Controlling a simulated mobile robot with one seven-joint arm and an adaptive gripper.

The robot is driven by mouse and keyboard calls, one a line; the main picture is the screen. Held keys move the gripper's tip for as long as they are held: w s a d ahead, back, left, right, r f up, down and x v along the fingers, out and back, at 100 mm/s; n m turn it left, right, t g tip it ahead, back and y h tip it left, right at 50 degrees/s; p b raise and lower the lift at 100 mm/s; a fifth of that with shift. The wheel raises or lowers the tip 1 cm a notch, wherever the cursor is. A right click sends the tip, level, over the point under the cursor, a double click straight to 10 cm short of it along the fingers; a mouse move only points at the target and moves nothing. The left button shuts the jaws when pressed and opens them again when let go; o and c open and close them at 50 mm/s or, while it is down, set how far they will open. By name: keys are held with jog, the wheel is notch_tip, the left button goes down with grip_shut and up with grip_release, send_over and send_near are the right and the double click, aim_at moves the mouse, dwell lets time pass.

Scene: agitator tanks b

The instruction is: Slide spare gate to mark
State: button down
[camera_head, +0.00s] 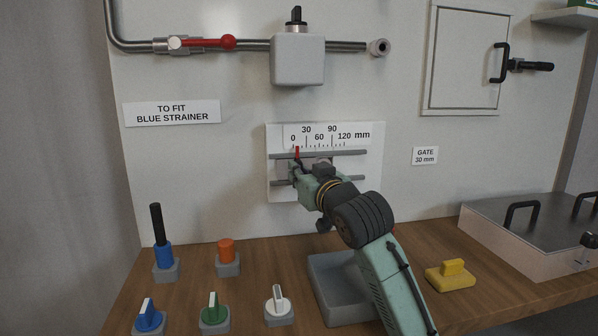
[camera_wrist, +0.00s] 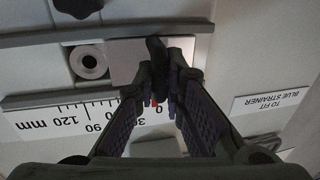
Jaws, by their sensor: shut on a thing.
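The gate (camera_wrist: 126,58) is a flat metal plate between two horizontal rails (camera_head: 345,154) on a white scale panel (camera_head: 375,138). Its upright black handle (camera_wrist: 156,52) stands between my fingertips. My gripper (camera_wrist: 160,88) is shut on this handle; it also shows in the head view (camera_head: 300,176), in front of the panel. A red pointer (camera_head: 297,151) on the gate stands just right of the 0 mark, well short of 30, on the 0 to 120 mm scale (camera_head: 319,137). My arm hides part of the lower rail.
A round port (camera_wrist: 89,61) shows beside the plate. Below, the wooden bench (camera_head: 190,290) holds several knobs, a grey tray (camera_head: 330,272) under my arm and a yellow block (camera_head: 451,276). A metal lidded box (camera_head: 530,235) stands right. The rails right of my gripper look clear.

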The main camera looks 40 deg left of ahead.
jog(key=shift+w+d, duration=0.8)
jog(key=shift+w, duration=0.1)
jog(key=c, duration=1.3)
grip_release()
jog(key=shift+c, duration=0.2)
jog(key=v, duration=0.6)
jog(key=shift+s+f, duration=0.1)
